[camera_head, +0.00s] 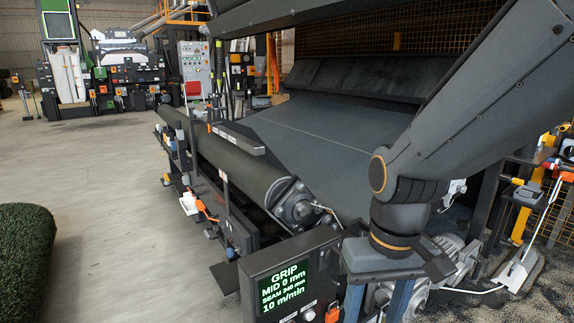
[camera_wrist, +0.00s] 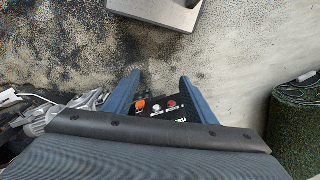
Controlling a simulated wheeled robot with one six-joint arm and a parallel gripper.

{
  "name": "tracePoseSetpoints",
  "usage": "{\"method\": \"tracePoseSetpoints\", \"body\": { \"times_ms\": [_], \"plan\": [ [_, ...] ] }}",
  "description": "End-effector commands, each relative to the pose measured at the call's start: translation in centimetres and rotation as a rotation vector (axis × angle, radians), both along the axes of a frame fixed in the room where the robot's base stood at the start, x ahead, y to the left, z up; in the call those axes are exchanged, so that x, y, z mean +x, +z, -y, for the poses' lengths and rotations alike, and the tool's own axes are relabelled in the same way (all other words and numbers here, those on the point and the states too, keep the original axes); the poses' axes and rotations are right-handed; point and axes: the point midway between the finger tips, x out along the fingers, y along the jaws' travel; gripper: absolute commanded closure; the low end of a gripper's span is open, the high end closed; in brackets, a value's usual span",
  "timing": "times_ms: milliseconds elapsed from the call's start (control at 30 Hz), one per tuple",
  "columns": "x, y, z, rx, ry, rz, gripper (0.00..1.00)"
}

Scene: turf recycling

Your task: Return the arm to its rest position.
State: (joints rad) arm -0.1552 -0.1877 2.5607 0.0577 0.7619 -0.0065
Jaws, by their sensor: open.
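My arm comes in from the upper right of the head view and bends down at an orange-ringed joint. My gripper (camera_head: 378,300) hangs at the bottom, pointing down, with its blue fingers apart and their tips cut off by the frame edge. In the wrist view my gripper (camera_wrist: 159,80) shows two blue fingers spread wide with nothing held between them. Beyond them is a control box (camera_wrist: 158,107) with orange, white and red buttons. A dark padded cover fills the bottom of that view.
The control box's green display (camera_head: 285,285) reads GRIP, MID 0 mm. A roller (camera_head: 232,160) and dark conveyor belt (camera_head: 330,140) lie behind it. A motor (camera_head: 450,255) stands close right of my gripper. A turf roll (camera_head: 25,245) lies left. Open floor (camera_head: 100,170) lies between.

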Motion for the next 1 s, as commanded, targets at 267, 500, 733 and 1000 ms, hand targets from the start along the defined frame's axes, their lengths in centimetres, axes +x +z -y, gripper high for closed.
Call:
{"method": "tracePoseSetpoints", "body": {
  "times_ms": [267, 500, 733, 1000],
  "plan": [
    [-0.1, 2.3, 1.7, -0.013, -0.045, -0.002, 0.49],
    [-0.5, 4.9, 4.0, -0.028, -0.099, -0.006, 0.49],
    [-0.6, 5.6, 5.1, -0.035, -0.126, -0.005, 0.49],
    [-0.5, 5.5, 5.2, -0.036, -0.128, -0.004, 0.49]
  ]
}}
